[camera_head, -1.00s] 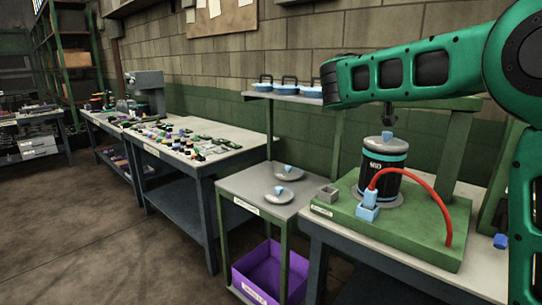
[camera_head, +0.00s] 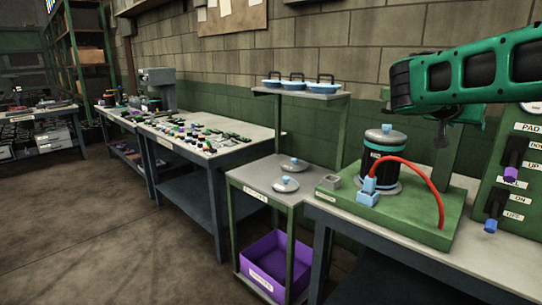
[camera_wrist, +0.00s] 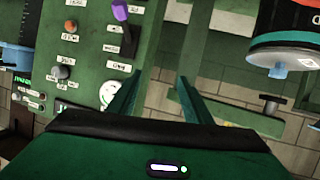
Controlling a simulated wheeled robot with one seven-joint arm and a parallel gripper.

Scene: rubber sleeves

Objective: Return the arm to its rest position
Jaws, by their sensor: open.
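My gripper (camera_wrist: 155,95) shows in the wrist view with its two green fingers apart and nothing between them. In the head view my green arm reaches in from the right edge, above the green base board (camera_head: 420,225); the fingers are not clear there. A dark canister (camera_head: 385,160) with a blue-knobbed lid stands on that board, left of and below my arm. It also shows at the upper right of the wrist view (camera_wrist: 285,20), apart from the fingers.
A control panel (camera_head: 515,190) with switches stands at the right. A red hose (camera_head: 425,172) arcs over the board from a blue connector (camera_head: 369,188). A cart (camera_head: 258,180) holds two lidded discs, with a purple bin (camera_head: 272,265) below. A shelf (camera_head: 300,94) holds blue lidded pans.

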